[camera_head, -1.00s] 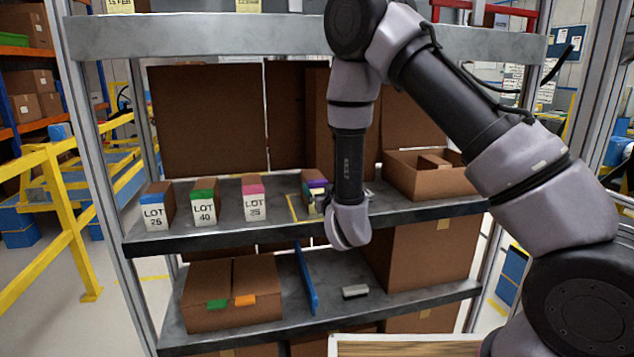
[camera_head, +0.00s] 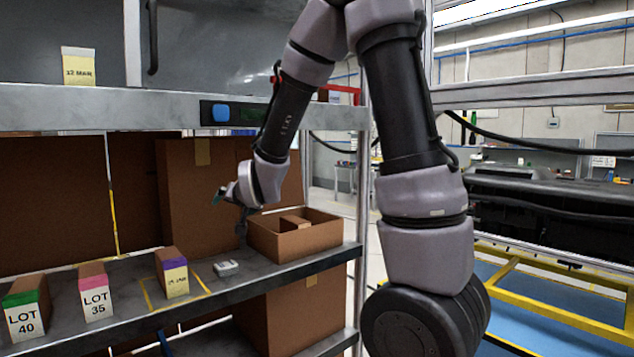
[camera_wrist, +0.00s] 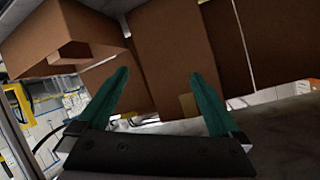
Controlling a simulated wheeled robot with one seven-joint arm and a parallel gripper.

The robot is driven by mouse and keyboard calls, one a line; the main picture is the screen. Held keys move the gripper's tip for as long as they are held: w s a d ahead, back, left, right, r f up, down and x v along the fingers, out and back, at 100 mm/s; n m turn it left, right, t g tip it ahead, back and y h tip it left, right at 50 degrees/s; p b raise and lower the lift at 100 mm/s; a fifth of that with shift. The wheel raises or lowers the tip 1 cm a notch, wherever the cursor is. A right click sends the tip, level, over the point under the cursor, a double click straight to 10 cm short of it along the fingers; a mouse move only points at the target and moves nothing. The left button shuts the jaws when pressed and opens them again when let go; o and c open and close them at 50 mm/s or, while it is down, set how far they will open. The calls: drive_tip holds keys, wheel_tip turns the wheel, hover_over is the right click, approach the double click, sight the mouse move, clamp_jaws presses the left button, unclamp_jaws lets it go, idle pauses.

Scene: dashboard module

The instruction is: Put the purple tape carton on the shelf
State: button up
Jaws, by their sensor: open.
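The purple tape carton (camera_head: 173,272) stands upright on the middle shelf (camera_head: 128,290), inside a yellow marked outline. It has a purple top band and a pale label too small to read surely. My gripper (camera_head: 229,203) is above the shelf, to the upper right of the carton and apart from it. In the wrist view my gripper (camera_wrist: 155,85) shows two spread teal fingers with nothing between them. The purple carton is not seen in the wrist view.
Cartons with pink tape (camera_head: 94,291) and green tape (camera_head: 25,307) stand to the left. A small grey device (camera_head: 226,268) lies right of the purple carton. An open brown box (camera_head: 325,235) stands at the shelf's right end. Tall brown boxes (camera_head: 199,205) line the back.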

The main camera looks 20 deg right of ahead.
drive_tip(key=s+d+r+g, duration=0.3)
drive_tip(key=s+d+r, duration=0.5)
drive_tip(key=s, duration=0.5)
drive_tip(key=s+d+r+g, duration=0.1)
drive_tip(key=s+d+g, duration=0.2)
drive_tip(key=s, duration=1.1)
drive_tip(key=shift+s+d+r+m, duration=0.2)
drive_tip(key=shift+d+r+m, duration=0.2)
drive_tip(key=shift+d, duration=0.15)
